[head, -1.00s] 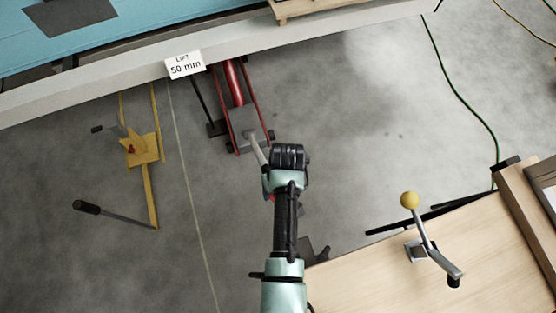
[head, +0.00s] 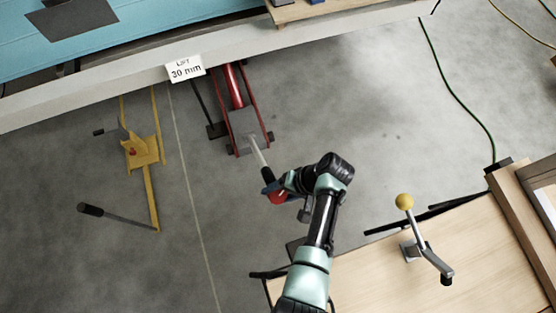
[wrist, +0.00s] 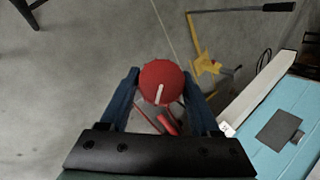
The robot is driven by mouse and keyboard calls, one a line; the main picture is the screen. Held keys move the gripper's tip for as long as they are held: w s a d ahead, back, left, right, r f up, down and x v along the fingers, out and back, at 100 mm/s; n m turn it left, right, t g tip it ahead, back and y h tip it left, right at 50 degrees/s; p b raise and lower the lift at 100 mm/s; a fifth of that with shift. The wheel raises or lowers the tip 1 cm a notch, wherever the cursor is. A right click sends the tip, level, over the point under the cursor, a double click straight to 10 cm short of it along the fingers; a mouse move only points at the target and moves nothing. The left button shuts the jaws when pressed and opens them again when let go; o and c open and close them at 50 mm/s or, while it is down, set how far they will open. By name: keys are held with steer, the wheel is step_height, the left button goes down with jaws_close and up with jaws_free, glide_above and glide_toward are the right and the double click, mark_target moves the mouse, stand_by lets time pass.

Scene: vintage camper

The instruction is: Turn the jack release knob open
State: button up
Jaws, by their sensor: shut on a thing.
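The red jack release knob (wrist: 162,82) is round, with a white line across its face. In the wrist view it sits between the two blue fingers of my gripper (wrist: 161,95), which are shut on its sides. In the head view the knob (head: 278,197) shows partly, at the near end of the jack's grey handle (head: 259,153). My gripper (head: 273,190) holds it there, and the wrist is bent to the right. The red floor jack (head: 240,123) reaches under the camper's edge.
A yellow stand (head: 143,153) with a dark-gripped lever (head: 115,215) is on the floor at left. A wooden bench (head: 445,262) with a yellow-ball lever (head: 404,201) is at right. A green cable (head: 465,103) crosses the floor. Grey floor between them is open.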

stand_by(0.3)
steer(key=o, duration=1.4)
steer(key=shift+c, duration=0.2)
steer(key=p+v, duration=0.1)
steer(key=v, duration=1.2)
steer(key=shift+d+p, duration=0.15)
steer(key=shift+p, duration=0.2)
steer(key=shift+f, duration=0.2)
